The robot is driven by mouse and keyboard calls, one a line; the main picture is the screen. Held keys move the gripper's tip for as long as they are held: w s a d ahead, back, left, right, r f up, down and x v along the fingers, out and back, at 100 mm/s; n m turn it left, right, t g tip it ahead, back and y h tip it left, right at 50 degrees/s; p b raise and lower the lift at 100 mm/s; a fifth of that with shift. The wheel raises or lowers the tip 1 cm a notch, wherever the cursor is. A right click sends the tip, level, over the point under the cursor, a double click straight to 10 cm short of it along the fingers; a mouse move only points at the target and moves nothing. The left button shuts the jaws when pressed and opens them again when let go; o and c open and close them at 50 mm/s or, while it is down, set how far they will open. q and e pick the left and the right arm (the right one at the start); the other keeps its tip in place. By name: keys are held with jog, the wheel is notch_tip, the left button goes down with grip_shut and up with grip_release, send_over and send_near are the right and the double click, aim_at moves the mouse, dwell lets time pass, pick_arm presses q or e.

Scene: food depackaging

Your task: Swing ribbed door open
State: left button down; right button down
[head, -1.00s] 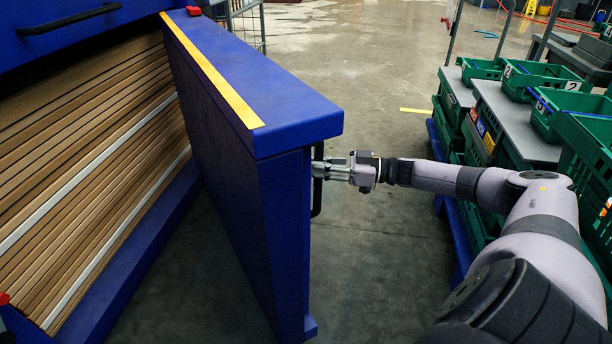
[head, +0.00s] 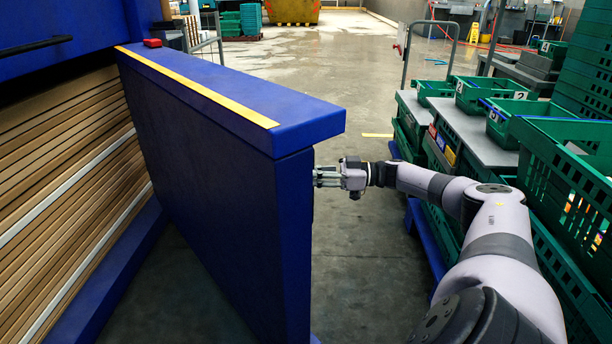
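The blue door (head: 215,190) stands ajar, swung out from the blue cabinet, with a yellow strip (head: 195,85) along its top. I see its plain inner face and thick free edge; its outer face, ribs included, is turned away. My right gripper (head: 318,177) reaches in from the right to the outer side near the free edge. Its fingers are at the door's dark handle, now almost wholly hidden behind the edge, and look closed on it. My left gripper is not in view.
Stacked brown boards (head: 60,170) fill the cabinet at left. At right stands a row of green crates (head: 575,170) and grey-topped carts (head: 470,130), close to my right arm. Concrete floor (head: 365,260) lies clear between door and carts. A wire trolley stands behind the door.

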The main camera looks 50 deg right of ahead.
jog(key=shift+d, duration=0.1)
dwell(0.3)
jog(key=c, duration=1.4)
grip_release()
jog(key=shift+c, duration=0.2)
jog(key=v, duration=1.2)
